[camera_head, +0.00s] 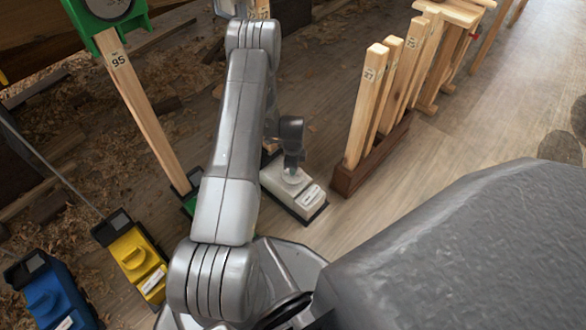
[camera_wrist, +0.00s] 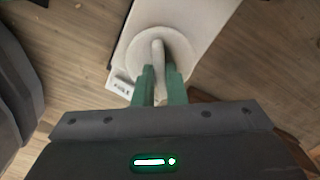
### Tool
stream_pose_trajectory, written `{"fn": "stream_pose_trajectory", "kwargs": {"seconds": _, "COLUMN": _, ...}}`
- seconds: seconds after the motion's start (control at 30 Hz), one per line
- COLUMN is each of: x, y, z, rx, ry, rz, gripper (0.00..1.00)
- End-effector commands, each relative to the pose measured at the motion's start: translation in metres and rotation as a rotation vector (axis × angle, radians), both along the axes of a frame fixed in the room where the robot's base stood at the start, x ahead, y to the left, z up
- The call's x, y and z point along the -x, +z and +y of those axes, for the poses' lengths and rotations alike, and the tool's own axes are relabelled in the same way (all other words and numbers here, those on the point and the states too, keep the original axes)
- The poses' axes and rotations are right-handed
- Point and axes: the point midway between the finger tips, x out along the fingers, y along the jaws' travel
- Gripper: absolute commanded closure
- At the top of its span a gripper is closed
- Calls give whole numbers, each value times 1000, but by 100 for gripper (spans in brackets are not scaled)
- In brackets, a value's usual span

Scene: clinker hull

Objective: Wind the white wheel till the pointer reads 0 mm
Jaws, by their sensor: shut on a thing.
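The white wheel (camera_wrist: 140,49) is a round disc with a raised bar (camera_wrist: 157,52) across it, on top of a white box (camera_wrist: 207,18). In the head view the white box (camera_head: 310,210) stands on the floor, with the wheel (camera_head: 287,181) partly under my gripper (camera_head: 293,168). In the wrist view my gripper (camera_wrist: 160,73) points down, its two green fingers shut on the bar, one on each side.
A yellow box (camera_head: 128,247) and a blue box (camera_head: 45,300) stand at lower left. A wooden post (camera_head: 140,100) marked 95 rises from a green foot. Right of the white box, several wooden stakes (camera_head: 365,110) stand in a brown base (camera_head: 350,175). Floor at right is clear.

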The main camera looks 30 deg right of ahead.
Motion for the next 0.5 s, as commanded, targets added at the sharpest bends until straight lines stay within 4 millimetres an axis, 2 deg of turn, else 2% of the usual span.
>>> {"fn": "stream_pose_trajectory", "kwargs": {"seconds": 0.2, "x": 0, "y": 0, "z": -1, "rx": 1, "ry": -88, "rz": -1, "gripper": 100}}
{"fn": "stream_pose_trajectory", "kwargs": {"seconds": 0.5, "x": 0, "y": 1, "z": -1, "rx": 1, "ry": -129, "rz": -1, "gripper": 100}}
